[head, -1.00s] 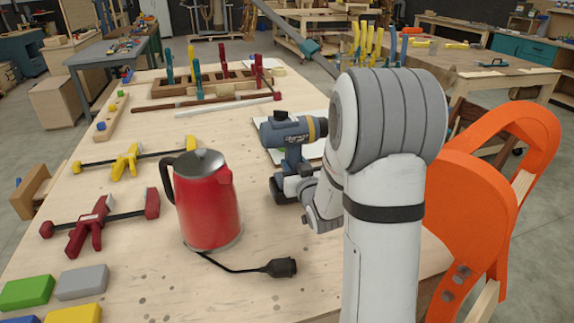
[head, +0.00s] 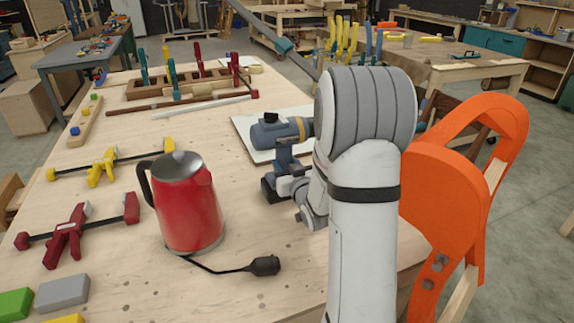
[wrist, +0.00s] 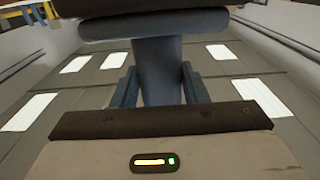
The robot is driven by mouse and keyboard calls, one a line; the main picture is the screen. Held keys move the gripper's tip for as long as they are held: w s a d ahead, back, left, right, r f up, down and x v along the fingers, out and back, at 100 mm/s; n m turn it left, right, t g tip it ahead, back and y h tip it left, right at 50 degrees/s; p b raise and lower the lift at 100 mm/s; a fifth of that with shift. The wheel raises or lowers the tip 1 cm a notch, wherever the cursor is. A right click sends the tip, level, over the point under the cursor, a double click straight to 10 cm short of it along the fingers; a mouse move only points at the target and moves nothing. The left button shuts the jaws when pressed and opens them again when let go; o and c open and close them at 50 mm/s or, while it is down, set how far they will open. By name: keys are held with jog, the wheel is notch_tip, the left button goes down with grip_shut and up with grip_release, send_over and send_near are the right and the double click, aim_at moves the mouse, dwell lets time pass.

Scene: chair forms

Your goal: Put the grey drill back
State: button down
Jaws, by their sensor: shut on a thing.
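The drill (head: 284,134) has a blue-grey body with a tan band near its front and a dark foot. It stands upright just left of my arm in the head view. My gripper (head: 301,190) is shut on the drill, low down by its handle; my arm partly hides the grip. In the wrist view the blue-grey drill handle (wrist: 160,72) fills the middle, close up. Whether the drill's foot touches the table is hard to tell.
A pale flat board (head: 246,128) lies behind the drill on the wooden table (head: 215,290). A red kettle (head: 187,208) with a black plug stands left of the drill. Clamps (head: 67,235) lie farther left. A tool rack (head: 180,83) is behind. Orange chair forms (head: 445,205) stand right.

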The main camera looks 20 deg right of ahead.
jog(key=shift+s+f+b, duration=0.1)
jog(key=shift+f+b, duration=0.2)
jog(key=shift+b, duration=0.25)
jog(key=shift+s+f, duration=0.1)
jog(key=shift+f, duration=0.15)
jog(key=c, duration=1.2)
grip_release()
jog(key=shift+a+f, duration=0.1)
jog(key=shift+f, duration=0.1)
jog(key=o, duration=0.4)
jog(key=shift+r, duration=0.1)
jog(key=shift+c, duration=0.2)
jog(key=shift+r, duration=0.15)
